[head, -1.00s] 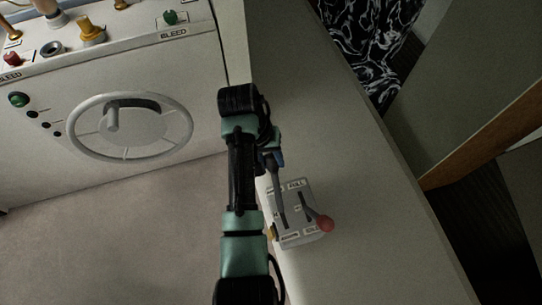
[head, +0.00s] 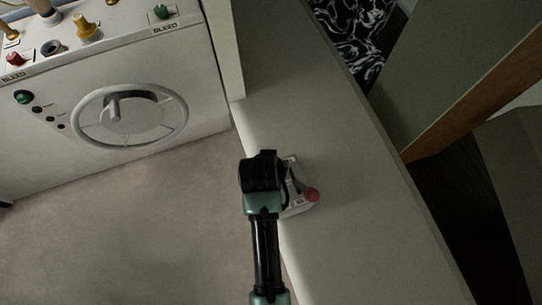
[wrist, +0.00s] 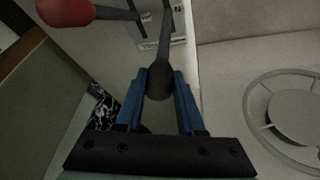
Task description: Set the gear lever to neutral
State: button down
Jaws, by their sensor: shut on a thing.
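The lever panel (head: 296,208) is a pale plate with labels, set on the side ledge. Its red-knobbed lever (head: 312,194) shows in the head view and at the upper left of the wrist view (wrist: 66,10). The other lever has a dark knob (wrist: 160,84) on a grey shaft. My gripper (wrist: 160,78) has its blue fingers closed around this dark knob in the wrist view. In the head view my wrist hides the fingers, the dark knob and part of the panel. I cannot read which mark the dark-knobbed lever points to.
A white console with a wheel (head: 130,116) and several coloured knobs stands at the upper left. The pale ledge (head: 335,135) runs beside the panel. A wooden-edged partition (head: 460,115) and patterned black cloth (head: 350,35) lie to the right. The floor at left is clear.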

jog(key=shift+s+d, duration=0.25)
jog(key=shift+s, duration=0.35)
jog(key=shift+f, duration=0.15)
jog(key=c, duration=0.5)
grip_release()
jog(key=b+v, duration=0.1)
jog(key=v, duration=1.2)
jog(key=shift+w+a, duration=0.1)
